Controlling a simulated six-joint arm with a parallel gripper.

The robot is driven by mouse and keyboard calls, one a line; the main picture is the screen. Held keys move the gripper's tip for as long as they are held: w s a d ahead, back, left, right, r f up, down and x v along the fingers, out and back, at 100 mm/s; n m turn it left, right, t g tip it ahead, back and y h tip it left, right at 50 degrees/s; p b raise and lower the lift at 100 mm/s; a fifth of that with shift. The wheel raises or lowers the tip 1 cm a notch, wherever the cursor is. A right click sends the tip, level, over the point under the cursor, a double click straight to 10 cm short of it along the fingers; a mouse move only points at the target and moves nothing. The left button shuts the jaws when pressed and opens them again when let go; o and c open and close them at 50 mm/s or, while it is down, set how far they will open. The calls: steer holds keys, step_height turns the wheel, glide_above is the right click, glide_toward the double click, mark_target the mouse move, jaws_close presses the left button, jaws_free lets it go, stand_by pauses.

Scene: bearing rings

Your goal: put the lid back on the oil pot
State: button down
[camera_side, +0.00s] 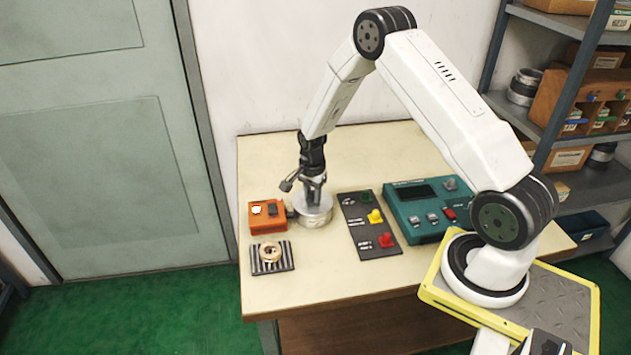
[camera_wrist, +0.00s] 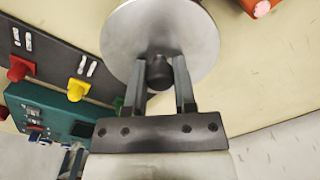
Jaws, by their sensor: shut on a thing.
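The oil pot (camera_side: 316,221) is a round, light metal pot on the table beside the orange box. The lid (camera_wrist: 160,32) is a flat silver disc with a dark knob (camera_wrist: 159,74) in its middle. In the side view the lid (camera_side: 310,202) lies on or just over the pot's mouth; I cannot tell if it is fully seated. My gripper (camera_wrist: 162,88) points down over the pot and is shut on the lid's knob, with one finger on each side. It also shows in the side view (camera_side: 314,194). In the wrist view the lid hides the pot.
The orange box (camera_side: 268,216) stands close to the pot's left. A striped block with a brass ring (camera_side: 271,254) lies in front of it. A dark panel with green, yellow and red knobs (camera_side: 369,224) and a teal control box (camera_side: 428,211) are to the right. The back of the table is clear.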

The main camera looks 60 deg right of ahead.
steer(key=shift+c, duration=1.7)
jaws_free()
steer(key=shift+r, duration=3.75)
